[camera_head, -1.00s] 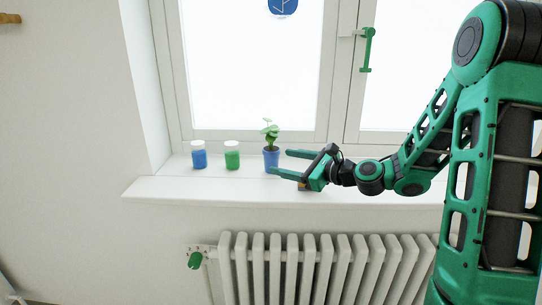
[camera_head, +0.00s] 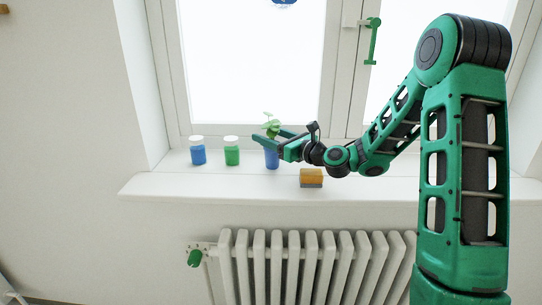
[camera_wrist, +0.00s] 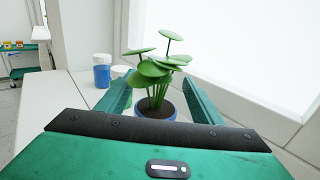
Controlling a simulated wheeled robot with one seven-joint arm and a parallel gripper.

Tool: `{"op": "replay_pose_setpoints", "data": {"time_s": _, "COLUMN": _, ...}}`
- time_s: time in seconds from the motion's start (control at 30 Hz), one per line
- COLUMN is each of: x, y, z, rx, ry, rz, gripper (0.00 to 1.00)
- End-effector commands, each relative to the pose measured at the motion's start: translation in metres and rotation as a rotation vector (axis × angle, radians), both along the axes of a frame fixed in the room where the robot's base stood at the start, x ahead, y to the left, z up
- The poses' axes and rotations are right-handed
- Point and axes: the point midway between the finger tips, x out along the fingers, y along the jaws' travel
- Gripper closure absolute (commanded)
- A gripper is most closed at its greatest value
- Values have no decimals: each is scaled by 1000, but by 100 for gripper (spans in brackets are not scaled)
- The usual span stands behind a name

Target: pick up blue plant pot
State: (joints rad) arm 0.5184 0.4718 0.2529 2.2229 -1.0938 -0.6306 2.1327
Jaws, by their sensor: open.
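The blue plant pot (camera_head: 271,158) stands upright on the white windowsill, with a green leafy plant (camera_head: 271,125) growing from it. My gripper (camera_head: 268,138) is open, its two fingers at the height of the pot's upper part and the stems. In the wrist view the pot's rim (camera_wrist: 172,115) and dark soil show between the two fingers, with leaves rising above. The lower pot is hidden there by my gripper body. I cannot tell whether either finger touches the pot.
A blue jar (camera_head: 198,153) and a green jar (camera_head: 232,153) with white lids stand left of the pot. An orange and grey block (camera_head: 311,178) lies on the sill (camera_head: 225,187) to the right. The window is behind, a radiator (camera_head: 310,260) below.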

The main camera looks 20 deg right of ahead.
Motion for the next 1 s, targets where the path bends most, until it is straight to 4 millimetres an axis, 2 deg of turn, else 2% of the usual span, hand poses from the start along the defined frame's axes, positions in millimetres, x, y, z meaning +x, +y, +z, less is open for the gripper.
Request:
{"op": "replay_pose_setpoints", "data": {"time_s": 0.2, "x": 21, "y": 13, "z": 0, "rx": -1, "ry": -2, "rz": 1, "gripper": 40}}
{"op": "replay_pose_setpoints", "data": {"time_s": 0.47, "x": 23, "y": 14, "z": 0, "rx": 0, "ry": 1, "rz": 0, "gripper": 40}}
{"op": "replay_pose_setpoints", "data": {"time_s": 0.57, "x": 23, "y": 14, "z": 0, "rx": 0, "ry": 1, "rz": 0, "gripper": 59}}
{"op": "replay_pose_setpoints", "data": {"time_s": 0.73, "x": 23, "y": 14, "z": 0, "rx": -1, "ry": 0, "rz": 0, "gripper": 100}}
{"op": "replay_pose_setpoints", "data": {"time_s": 1.0, "x": 23, "y": 14, "z": 1, "rx": 0, "ry": -1, "rz": 0, "gripper": 100}}
